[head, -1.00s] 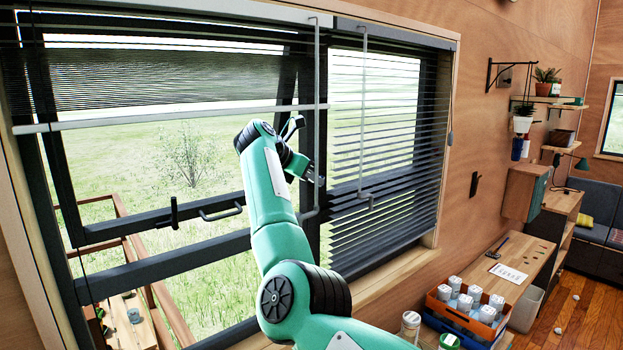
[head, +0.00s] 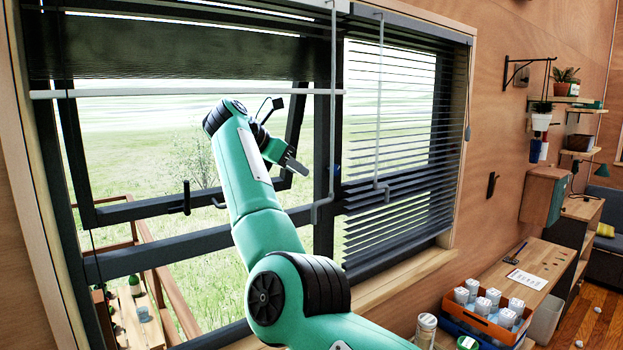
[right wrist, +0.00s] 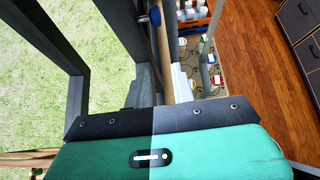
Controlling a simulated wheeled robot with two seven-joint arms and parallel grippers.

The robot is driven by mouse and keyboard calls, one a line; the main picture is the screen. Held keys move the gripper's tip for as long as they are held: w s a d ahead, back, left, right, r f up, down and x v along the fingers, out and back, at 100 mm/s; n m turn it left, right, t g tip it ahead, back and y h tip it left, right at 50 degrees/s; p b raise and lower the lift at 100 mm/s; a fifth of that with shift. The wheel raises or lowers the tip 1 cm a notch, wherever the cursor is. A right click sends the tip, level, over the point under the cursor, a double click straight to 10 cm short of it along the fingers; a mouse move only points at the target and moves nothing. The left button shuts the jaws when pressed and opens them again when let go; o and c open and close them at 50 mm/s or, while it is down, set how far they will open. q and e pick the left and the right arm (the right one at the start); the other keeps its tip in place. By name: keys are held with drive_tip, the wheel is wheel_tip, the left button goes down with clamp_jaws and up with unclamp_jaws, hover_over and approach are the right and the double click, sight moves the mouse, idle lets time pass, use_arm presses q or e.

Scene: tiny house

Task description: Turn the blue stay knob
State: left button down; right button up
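The blue stay knob (right wrist: 155,15) shows near the top of the right wrist view, beside the dark window frame. In the head view it is a tiny blue spot (head: 336,170) on the dark post between the two window halves. My right gripper (head: 281,134) is open and empty in front of the left window, left of the knob and apart from it. In the right wrist view the knob lies beyond the fingertips. The tilted-out window sash (head: 150,208) has a dark handle (head: 186,198) on its lower bar. My left gripper is not in view.
A grey blind rod (head: 330,130) hangs close to the right of my gripper. Lowered blinds (head: 400,180) cover the right window. An orange crate of white-lidded jars (head: 490,325) and loose jars stand below right.

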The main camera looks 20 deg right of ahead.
drive_tip(key=a, duration=0.1)
drive_tip(key=s+a+b, duration=0.1)
drive_tip(key=a, duration=0.1)
drive_tip(key=shift+s+a, duration=0.1)
drive_tip(key=shift+a, duration=0.05)
drive_tip(key=shift+f+b, duration=0.1)
drive_tip(key=shift+b, duration=0.2)
